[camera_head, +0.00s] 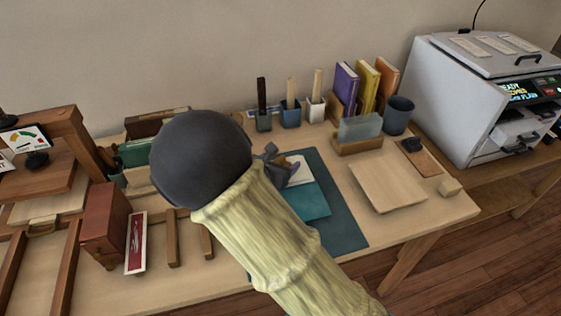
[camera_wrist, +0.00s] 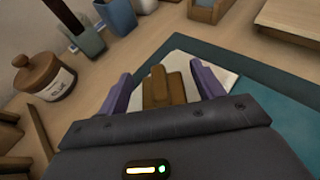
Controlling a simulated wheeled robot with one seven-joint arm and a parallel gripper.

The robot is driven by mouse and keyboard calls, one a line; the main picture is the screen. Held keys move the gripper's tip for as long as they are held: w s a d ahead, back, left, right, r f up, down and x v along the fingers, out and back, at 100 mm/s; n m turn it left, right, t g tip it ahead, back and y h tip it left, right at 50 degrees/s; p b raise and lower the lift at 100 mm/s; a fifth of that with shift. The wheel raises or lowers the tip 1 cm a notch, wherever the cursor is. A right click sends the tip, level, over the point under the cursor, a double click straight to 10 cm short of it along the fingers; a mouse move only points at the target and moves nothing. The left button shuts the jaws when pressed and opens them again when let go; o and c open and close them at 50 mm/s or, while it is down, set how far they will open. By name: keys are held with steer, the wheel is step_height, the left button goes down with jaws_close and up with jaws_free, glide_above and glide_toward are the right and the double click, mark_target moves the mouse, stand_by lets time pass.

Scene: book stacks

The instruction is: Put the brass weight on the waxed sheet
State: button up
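The brass weight (camera_wrist: 167,92), a brown stepped block, shows in the wrist view between the two purple fingers of my gripper (camera_wrist: 159,70). The fingers stand apart, with a gap visible between the left finger and the weight. In the head view my gripper (camera_head: 279,160) is over the desk mat, mostly hidden behind my arm. A pale sheet (camera_wrist: 186,50) lies beyond the weight, on or beside a teal cover; it also shows in the head view (camera_head: 300,170). I cannot tell whether it is the waxed sheet, or whether the weight touches it.
A teal mat (camera_head: 343,226) lies under the work area. A pale board (camera_head: 386,184) is to its right. Pen holders (camera_head: 291,118), upright books (camera_head: 364,88) and a dark cup (camera_head: 397,116) line the back. A glue jar (camera_wrist: 47,77) stands left in the wrist view.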

steer(key=shift+r, duration=0.15)
steer(key=shift+s+a+r, duration=0.1)
steer(key=shift+s, duration=0.1)
steer(key=p+v, duration=0.2)
steer(key=v, duration=0.9)
steer(key=shift+s+a, duration=0.15)
steer(key=shift+s, duration=0.1)
